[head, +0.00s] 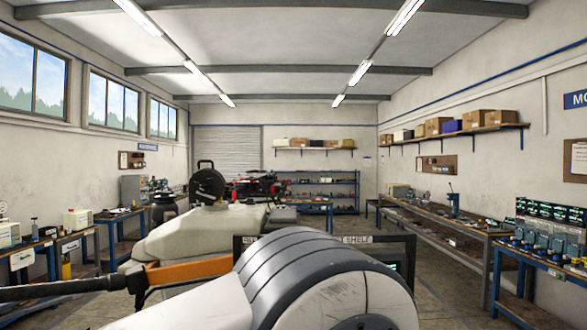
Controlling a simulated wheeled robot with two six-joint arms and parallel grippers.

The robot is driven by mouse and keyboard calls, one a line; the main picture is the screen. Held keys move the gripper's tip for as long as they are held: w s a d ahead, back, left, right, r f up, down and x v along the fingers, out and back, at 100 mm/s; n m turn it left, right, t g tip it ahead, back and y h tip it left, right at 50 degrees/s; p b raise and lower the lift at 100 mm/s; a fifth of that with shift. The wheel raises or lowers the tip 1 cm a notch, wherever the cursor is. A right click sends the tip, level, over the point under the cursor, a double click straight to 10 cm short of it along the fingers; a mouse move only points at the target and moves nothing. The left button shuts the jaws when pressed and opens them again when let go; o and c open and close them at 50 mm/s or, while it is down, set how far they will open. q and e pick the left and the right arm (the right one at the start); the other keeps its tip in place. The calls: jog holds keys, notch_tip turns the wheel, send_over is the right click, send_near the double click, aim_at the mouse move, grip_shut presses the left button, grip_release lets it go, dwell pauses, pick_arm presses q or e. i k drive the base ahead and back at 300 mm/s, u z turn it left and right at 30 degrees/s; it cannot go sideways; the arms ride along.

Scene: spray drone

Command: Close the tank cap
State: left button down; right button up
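A pale cream tank (200,236) stands ahead of me, left of centre. On its top, a round black cap (207,186) with a handle stands upright on edge, its broad face turned toward me. It looks raised, not lying flat, and the tank's opening is not visible. A large white and grey rounded part in the foreground, probably my own arm, hides the lower middle of the view. Neither of my grippers shows in the head view.
An orange bracket (190,268) with a black rod (70,287) crosses the lower left, in front of the tank. A red and black machine (256,187) sits behind the tank. Workbenches line both walls, with a blue shelf rack (318,187) at the back.

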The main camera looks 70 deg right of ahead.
aim_at(211, 177)
jog(key=z, duration=1.6)
